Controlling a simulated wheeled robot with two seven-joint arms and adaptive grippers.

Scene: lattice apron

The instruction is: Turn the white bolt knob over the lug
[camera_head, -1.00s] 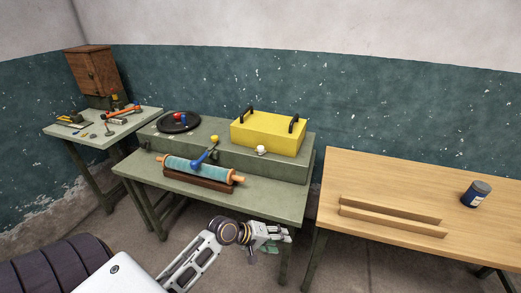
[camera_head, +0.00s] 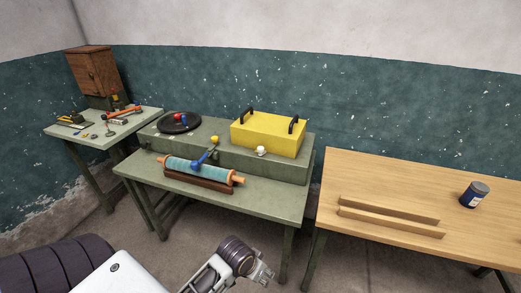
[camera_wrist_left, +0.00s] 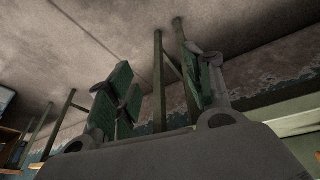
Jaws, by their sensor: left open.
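The white bolt knob (camera_head: 261,150) is small and sits at the front of the yellow box (camera_head: 270,134), on the raised step of the green bench (camera_head: 235,158). The lug cannot be told apart at this size. My left gripper (camera_head: 263,275) is low in front of the bench, well below and away from the knob, at the bottom of the head view. In the left wrist view the gripper (camera_wrist_left: 158,88) shows its green-padded fingers spread apart with nothing between them. The knob is not in the left wrist view. My right gripper is not in view.
A wooden table (camera_head: 400,185) with two strips and a blue jar (camera_head: 474,195) stands right. A tool table (camera_head: 100,140) stands left.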

